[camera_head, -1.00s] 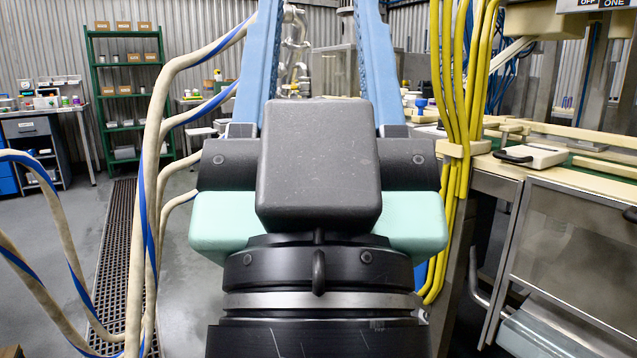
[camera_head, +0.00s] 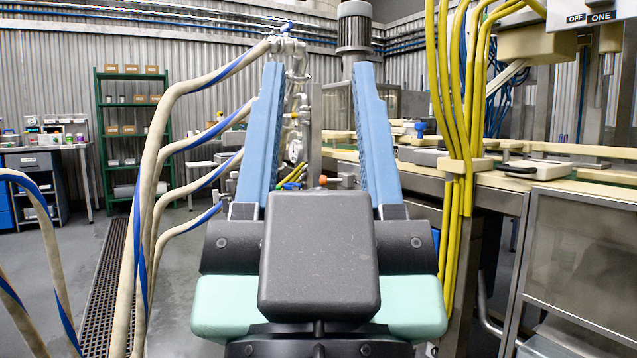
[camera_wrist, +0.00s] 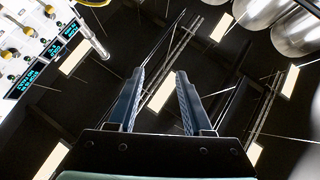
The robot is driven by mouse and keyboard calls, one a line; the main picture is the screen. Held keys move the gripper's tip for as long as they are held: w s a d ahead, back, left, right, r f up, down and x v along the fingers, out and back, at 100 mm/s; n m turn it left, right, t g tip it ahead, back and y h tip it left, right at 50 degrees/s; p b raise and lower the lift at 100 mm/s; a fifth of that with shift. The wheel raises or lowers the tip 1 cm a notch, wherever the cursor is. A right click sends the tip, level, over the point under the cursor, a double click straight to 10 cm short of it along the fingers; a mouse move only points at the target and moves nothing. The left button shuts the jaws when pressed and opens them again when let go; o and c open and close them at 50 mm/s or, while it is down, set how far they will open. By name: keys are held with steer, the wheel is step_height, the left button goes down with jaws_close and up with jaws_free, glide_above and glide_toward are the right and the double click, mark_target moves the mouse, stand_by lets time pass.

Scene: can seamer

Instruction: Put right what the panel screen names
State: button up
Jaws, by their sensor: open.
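My gripper (camera_head: 318,72) is open and empty, its two blue fingers pointing up in the head view. It also shows in the wrist view (camera_wrist: 160,73), with nothing between the fingers. A pale control panel (camera_wrist: 38,38) with yellow knobs and lit screens is at the upper left of the wrist view. Its screen (camera_wrist: 27,84) carries small turned cyan text that I cannot read. In the head view a panel edge (camera_head: 588,17) with "OFF" and "ONE" labels shows at the top right; the rest is cut off. The gripper is apart from the panel.
Yellow cables (camera_head: 455,120) hang right of my gripper. Beside them runs a worktop with a flat white piece with a black handle (camera_head: 536,168). Pipework with an orange-tipped lever (camera_head: 329,181) stands behind the fingers.

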steer(key=shift+r, duration=0.2)
steer(key=c, duration=0.4)
step_height(320, 180, up, 2)
steer(key=p, duration=0.3)
steer(key=shift+r, duration=0.25)
jaws_close()
step_height(320, 180, up, 43)
steer(key=p, duration=4.3)
